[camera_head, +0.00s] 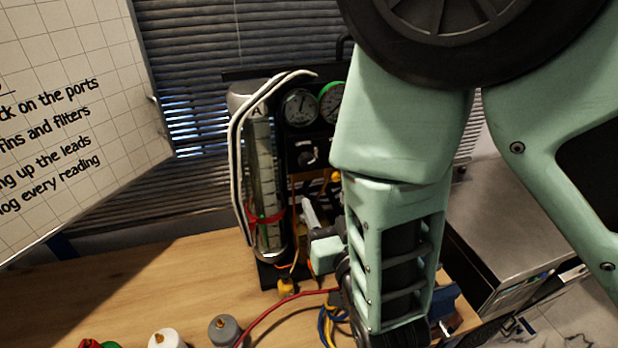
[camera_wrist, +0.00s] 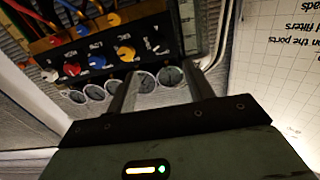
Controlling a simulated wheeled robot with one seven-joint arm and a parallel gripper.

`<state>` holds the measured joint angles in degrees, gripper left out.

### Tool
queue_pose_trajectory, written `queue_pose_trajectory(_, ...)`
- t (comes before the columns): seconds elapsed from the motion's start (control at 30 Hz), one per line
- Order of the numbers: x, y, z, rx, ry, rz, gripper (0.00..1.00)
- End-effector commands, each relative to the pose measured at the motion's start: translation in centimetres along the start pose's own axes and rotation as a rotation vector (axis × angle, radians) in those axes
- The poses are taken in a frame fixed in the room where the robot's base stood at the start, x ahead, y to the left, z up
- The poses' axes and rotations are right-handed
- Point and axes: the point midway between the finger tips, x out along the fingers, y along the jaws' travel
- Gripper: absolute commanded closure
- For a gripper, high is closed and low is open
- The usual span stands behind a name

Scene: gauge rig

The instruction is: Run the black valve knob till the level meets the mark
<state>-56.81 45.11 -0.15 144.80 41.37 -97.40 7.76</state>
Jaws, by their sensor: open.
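The black valve knob (camera_head: 308,155) with a pale pointer is on the dark panel of the rig, below the gauges in the head view. In the upside-down wrist view, the black knob (camera_wrist: 152,45) lies beyond my fingertips, between them and apart from both. My gripper (camera_wrist: 159,72) is open and empty. In the head view my gripper (camera_head: 311,215) is partly hidden by my arm, below the knob. The upright sight tube (camera_head: 262,165), labelled A, stands left of the panel with a red ring mark (camera_head: 265,217) low on it. I cannot clearly tell the liquid level.
Yellow (camera_wrist: 126,53), blue (camera_wrist: 97,62) and red (camera_wrist: 72,69) knobs sit beside the black one, near a row of gauges (camera_wrist: 117,89). Pale hoses (camera_head: 237,160) bend around the tube. A whiteboard (camera_head: 70,110) is at left.

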Motion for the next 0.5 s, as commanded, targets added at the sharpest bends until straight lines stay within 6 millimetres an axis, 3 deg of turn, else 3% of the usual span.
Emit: queue_pose_trajectory(0.5,1.2,0.2,0.3,0.0,0.004,-0.004,0.48)
